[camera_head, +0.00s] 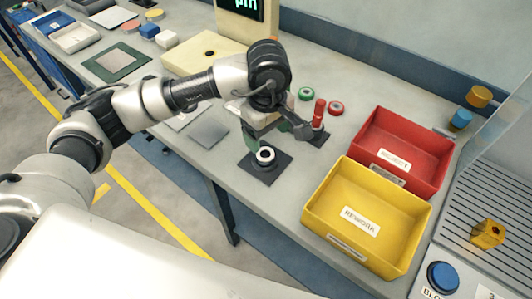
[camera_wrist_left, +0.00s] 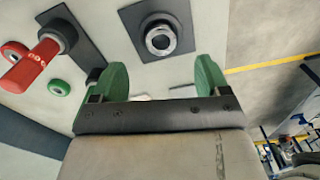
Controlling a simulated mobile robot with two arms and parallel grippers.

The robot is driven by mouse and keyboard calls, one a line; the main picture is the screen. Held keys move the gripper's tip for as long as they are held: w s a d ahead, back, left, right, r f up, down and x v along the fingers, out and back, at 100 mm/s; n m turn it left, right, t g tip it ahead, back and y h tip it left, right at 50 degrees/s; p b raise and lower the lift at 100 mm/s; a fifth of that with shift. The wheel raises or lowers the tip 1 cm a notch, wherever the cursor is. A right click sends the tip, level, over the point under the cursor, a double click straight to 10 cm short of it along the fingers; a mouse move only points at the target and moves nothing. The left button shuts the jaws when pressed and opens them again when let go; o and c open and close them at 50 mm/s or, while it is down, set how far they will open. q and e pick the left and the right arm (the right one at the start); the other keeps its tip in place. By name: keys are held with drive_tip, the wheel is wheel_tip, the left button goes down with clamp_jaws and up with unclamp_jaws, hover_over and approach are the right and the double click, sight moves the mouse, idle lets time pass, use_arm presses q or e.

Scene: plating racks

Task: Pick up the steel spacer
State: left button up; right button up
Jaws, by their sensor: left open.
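The steel spacer (camera_head: 265,163) is a short, pale metal ring with a dark hole. It sits on a dark fixture on a dark square pad (camera_head: 279,173) near the table's front edge. In the left wrist view the steel spacer (camera_wrist_left: 160,53) is near the top middle, beyond the fingertips. My left gripper (camera_head: 266,132) is close above and behind it, with green fingers apart. In the left wrist view the left gripper (camera_wrist_left: 160,80) is empty, and the spacer lies ahead of the gap, not between the fingers. My right gripper is not in view.
A red-handled gauge (camera_head: 319,113) stands on another dark pad close to the gripper, with red (camera_head: 336,108) and green (camera_head: 306,94) rings behind. The yellow REWORK bin (camera_head: 318,205) and red REJECT bin (camera_head: 440,165) are to the right. A grey plate (camera_head: 209,133) lies left.

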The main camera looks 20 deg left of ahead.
sight(266, 152)
use_arm(q)
wheel_tip(266, 152, down, 2)
drive_tip(key=shift+a+f+p, duration=0.1)
drive_tip(key=shift+f+p, duration=0.35)
drive_tip(key=shift+f, duration=0.2)
drive_tip(key=f, duration=0.1)
drive_tip(key=f+p, duration=0.1)
drive_tip(key=f, duration=0.1)
drive_tip(key=shift+a+f, duration=0.2)
drive_tip(key=shift+f, duration=0.1)
drive_tip(key=shift+w+f, duration=0.1)
drive_tip(key=shift+f, duration=0.25)
drive_tip(key=shift+c, duration=0.2)
drive_tip(key=c, duration=1.1)
drive_tip(key=shift+r, duration=0.15)
